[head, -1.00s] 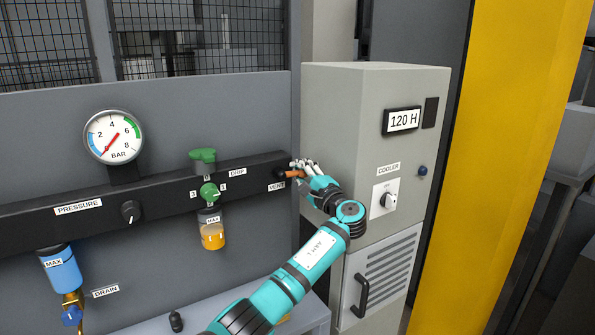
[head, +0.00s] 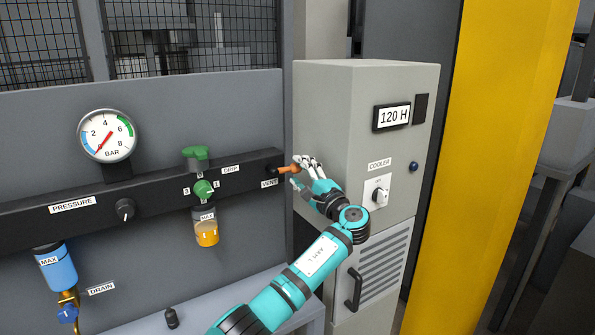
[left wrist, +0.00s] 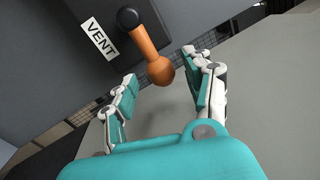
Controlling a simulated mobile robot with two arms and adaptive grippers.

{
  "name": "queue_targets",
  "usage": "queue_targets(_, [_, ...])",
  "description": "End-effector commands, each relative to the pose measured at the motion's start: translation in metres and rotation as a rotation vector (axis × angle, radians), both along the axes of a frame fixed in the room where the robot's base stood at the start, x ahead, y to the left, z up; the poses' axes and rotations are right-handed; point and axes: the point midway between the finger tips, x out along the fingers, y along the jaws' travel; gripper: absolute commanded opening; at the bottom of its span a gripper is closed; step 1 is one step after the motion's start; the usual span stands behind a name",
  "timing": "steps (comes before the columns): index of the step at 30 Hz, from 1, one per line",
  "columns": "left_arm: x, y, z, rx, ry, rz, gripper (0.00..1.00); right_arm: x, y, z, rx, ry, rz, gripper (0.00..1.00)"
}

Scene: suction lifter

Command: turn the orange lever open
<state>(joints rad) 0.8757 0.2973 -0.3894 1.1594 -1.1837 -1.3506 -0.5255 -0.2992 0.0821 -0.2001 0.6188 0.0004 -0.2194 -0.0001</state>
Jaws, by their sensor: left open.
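The orange lever (head: 287,168) sticks out to the right from a black pivot at the right end of the black bar, beside the VENT label. In the left wrist view the lever (left wrist: 146,48) runs from its black pivot down to a rounded orange end. My left gripper (head: 299,172) is at the lever's free end in the head view. In the left wrist view my left gripper (left wrist: 163,90) is open, its fingers apart, with the lever's rounded end just ahead of the gap between them. I cannot tell whether a finger touches it. My right gripper is not in view.
The black bar (head: 150,191) also carries a pressure gauge (head: 107,135), a black knob (head: 125,209), a green valve handle (head: 196,153) and an amber-filled bowl (head: 206,231). A grey cooler cabinet (head: 325,110) stands close behind my left gripper.

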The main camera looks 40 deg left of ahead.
Motion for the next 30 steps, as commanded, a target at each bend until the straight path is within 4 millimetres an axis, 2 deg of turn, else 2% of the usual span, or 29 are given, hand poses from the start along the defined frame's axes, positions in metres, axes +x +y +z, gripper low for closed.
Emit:
queue_targets(6, [-0.017,-0.045,-0.012,-0.003,0.003,-0.004,0.52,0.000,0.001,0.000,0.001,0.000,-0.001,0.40])
queue_targets(13, [-0.031,-0.080,-0.020,-0.002,0.006,-0.002,0.52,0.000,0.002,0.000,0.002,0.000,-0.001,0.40])
queue_targets(18, [-0.035,-0.090,-0.022,-0.002,0.005,-0.001,0.52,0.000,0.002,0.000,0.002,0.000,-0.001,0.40])
queue_targets(30, [-0.036,-0.091,-0.022,-0.002,0.005,-0.001,0.52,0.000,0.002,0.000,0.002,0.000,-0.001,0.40])
